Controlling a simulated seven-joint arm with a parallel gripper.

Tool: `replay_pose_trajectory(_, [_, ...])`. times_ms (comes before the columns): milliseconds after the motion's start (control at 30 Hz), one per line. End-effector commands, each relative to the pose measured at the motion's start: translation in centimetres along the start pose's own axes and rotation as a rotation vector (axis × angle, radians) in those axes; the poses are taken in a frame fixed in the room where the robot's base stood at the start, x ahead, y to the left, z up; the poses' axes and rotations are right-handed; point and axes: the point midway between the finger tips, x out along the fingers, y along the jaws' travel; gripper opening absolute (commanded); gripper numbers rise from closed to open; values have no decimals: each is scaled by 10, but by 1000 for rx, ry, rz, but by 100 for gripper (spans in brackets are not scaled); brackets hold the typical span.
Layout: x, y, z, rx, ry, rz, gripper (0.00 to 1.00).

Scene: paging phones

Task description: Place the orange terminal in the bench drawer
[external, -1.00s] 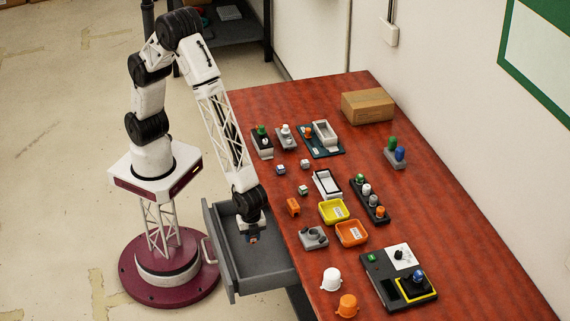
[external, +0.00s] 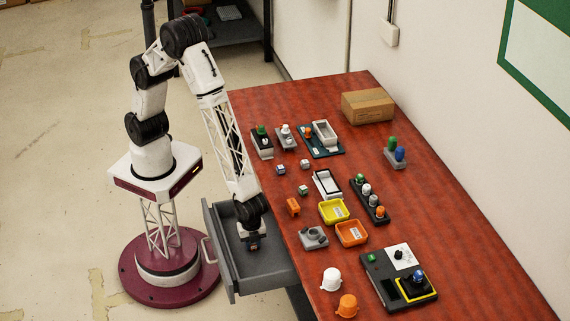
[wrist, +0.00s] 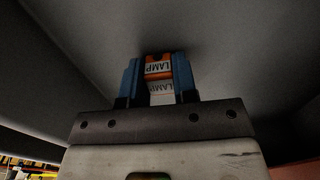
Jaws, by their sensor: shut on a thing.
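The orange terminal (wrist: 159,66) is a small orange block with white faces marked LAMP. It sits between the blue fingers of my gripper (wrist: 160,80), which is shut on it. The bench drawer (external: 222,257) is grey and pulled open at the left side of the red bench. In the external view my gripper (external: 253,246) points down inside the drawer, low between its walls. The terminal is mostly hidden there, and I cannot tell whether it touches the drawer floor.
On the bench (external: 450,230) stand several small labelled blocks (external: 303,189), an orange block (external: 293,207), a yellow bin (external: 333,212), an orange bin (external: 351,233) and a cardboard box (external: 368,106). The bench edge lies right of my arm.

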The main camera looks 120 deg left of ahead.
Motion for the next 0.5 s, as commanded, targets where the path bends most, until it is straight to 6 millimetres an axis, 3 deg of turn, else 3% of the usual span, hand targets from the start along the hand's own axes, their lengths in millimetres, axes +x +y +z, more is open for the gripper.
replay_pose_trajectory(133, [3, 0, 0, 0, -1, 0, 0])
replay_pose_trajectory(167, [3, 0, 0, 0, 0, 0, 28])
replay_pose_trajectory(300, [3, 0, 0, 0, 0, 0, 50])
replay_pose_trajectory(500, [3, 0, 0, 0, 0, 0, 52])
